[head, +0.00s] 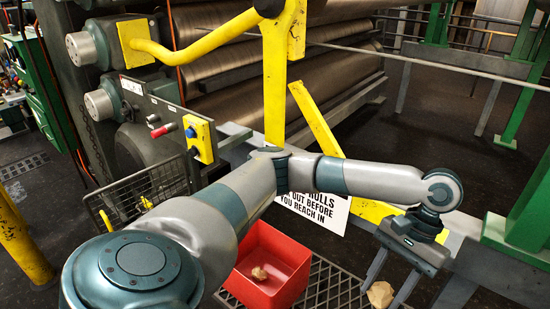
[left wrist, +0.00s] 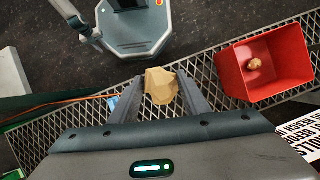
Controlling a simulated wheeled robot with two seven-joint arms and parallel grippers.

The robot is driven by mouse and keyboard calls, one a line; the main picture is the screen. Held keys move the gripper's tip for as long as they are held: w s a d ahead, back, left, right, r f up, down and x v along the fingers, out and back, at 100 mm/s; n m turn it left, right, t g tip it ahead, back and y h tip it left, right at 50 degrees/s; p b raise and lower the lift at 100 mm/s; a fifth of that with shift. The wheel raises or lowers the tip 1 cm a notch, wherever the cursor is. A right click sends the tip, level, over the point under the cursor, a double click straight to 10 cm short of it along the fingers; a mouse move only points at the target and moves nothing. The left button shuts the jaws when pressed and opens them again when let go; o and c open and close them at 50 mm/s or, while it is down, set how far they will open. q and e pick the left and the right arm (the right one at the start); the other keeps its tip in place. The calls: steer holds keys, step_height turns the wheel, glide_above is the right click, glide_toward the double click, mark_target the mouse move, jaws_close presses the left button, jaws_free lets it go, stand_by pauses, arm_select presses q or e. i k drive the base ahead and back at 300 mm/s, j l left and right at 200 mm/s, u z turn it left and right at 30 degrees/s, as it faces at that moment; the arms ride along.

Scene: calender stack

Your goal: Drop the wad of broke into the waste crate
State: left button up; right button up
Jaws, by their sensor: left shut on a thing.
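A crumpled tan wad of broke (head: 380,294) is between the fingers of my left gripper (head: 390,283) at the lower right of the head view. In the left wrist view the gripper (left wrist: 163,92) is shut on the wad (left wrist: 161,82), which sits between the fingertips. The red waste crate (head: 285,247) stands left of the gripper in the head view, partly hidden by my arm. In the left wrist view the crate (left wrist: 286,76) is to the right of the wad, and the two are apart. A smaller tan piece (head: 260,273) lies inside the crate. My right gripper is not in view.
The crate stands on a metal grating walkway (head: 335,285). Large rolls (head: 240,70) and yellow guard bars (head: 275,80) are behind my arm. A white warning sign (head: 318,208) stands behind the crate. A green post base (head: 510,240) is at the right.

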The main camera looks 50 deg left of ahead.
mark_target(261, 270)
steer(key=j+u, duration=0.15)
steer(key=u, duration=0.25)
steer(key=j+u, duration=0.2)
steer(key=u, duration=0.15)
steer(key=j+u, duration=0.15)
steer(key=u, duration=0.25)
